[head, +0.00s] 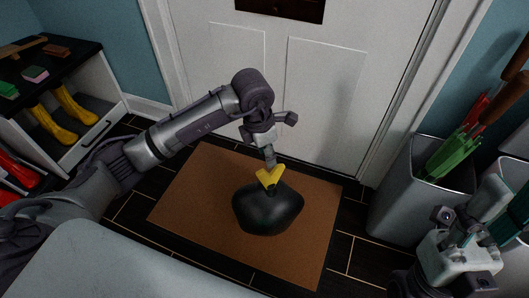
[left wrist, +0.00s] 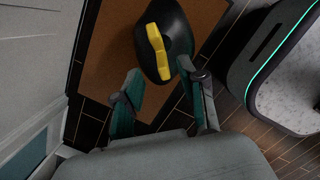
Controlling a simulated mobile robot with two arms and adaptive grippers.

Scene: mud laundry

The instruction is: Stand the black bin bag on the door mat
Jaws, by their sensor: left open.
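The black bin bag (head: 267,214) stands upright on the brown door mat (head: 185,205), right of the mat's middle. Its yellow tie top (head: 269,178) points up. My left gripper (head: 270,160) is just above and behind the tie, pointing down. In the left wrist view, the left gripper (left wrist: 158,80) has its fingers spread, with nothing between the tips. There the bag (left wrist: 176,30) and its yellow tie (left wrist: 158,52) lie beyond the fingertips. My right gripper (head: 465,235) is at the lower right, away from the mat; its fingers are not clear.
A white door (head: 320,90) stands behind the mat. A grey bin (head: 405,195) with umbrellas (head: 455,150) is at the right. A shelf unit (head: 100,120) with yellow boots (head: 75,105) is at the left. Bare mat surrounds the bag.

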